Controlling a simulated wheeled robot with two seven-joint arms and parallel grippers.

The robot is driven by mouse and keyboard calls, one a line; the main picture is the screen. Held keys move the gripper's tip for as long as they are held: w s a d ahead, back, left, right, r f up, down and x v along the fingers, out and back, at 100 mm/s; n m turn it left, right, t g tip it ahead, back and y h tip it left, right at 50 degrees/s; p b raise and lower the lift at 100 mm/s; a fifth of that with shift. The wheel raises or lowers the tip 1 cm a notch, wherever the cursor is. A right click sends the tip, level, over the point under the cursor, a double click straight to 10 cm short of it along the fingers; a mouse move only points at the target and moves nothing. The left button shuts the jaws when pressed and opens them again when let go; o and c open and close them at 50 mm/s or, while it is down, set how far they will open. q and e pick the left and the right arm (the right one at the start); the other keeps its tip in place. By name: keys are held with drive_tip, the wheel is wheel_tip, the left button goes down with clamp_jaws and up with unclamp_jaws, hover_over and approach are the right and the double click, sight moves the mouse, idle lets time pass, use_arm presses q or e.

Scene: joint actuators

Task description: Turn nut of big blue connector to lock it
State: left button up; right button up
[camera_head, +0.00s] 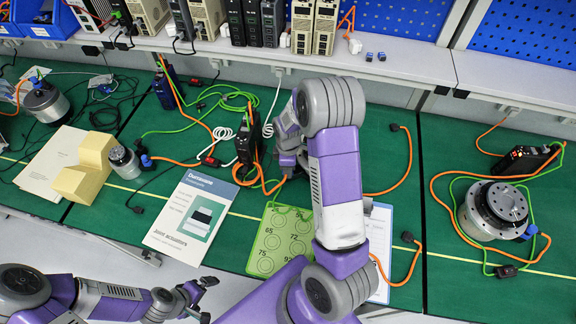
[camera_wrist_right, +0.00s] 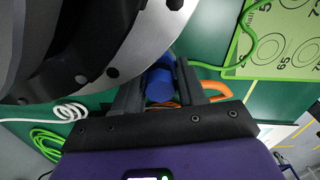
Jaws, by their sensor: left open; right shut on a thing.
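In the right wrist view, the big blue connector (camera_wrist_right: 160,84) sits between the two dark fingers of my right gripper (camera_wrist_right: 160,90), which is shut on it. The connector is beside a large round actuator (camera_wrist_right: 130,45) with a metal rim and black body; the fingers partly cover the connector. In the head view my right arm hides this connector and most of the actuator, and my right gripper is largely hidden too. My left gripper (camera_head: 203,297) is open and empty at the lower left, in front of the table edge, apart from the parts.
A green number sheet (camera_head: 272,238), a clipboard (camera_head: 379,240) and a manual (camera_head: 190,215) lie near the front. Orange and green cables run around. Another actuator (camera_head: 478,215) stands at right, a yellow foam block (camera_head: 78,184) at left. A shelf (camera_head: 400,62) spans the back.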

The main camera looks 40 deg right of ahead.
drive_tip(key=shift+a+m, duration=0.1)
drive_tip(key=shift+m, duration=0.5)
drive_tip(key=o, duration=1.1)
drive_tip(key=shift+r+p, duration=0.8)
drive_tip(key=shift+r, duration=3)
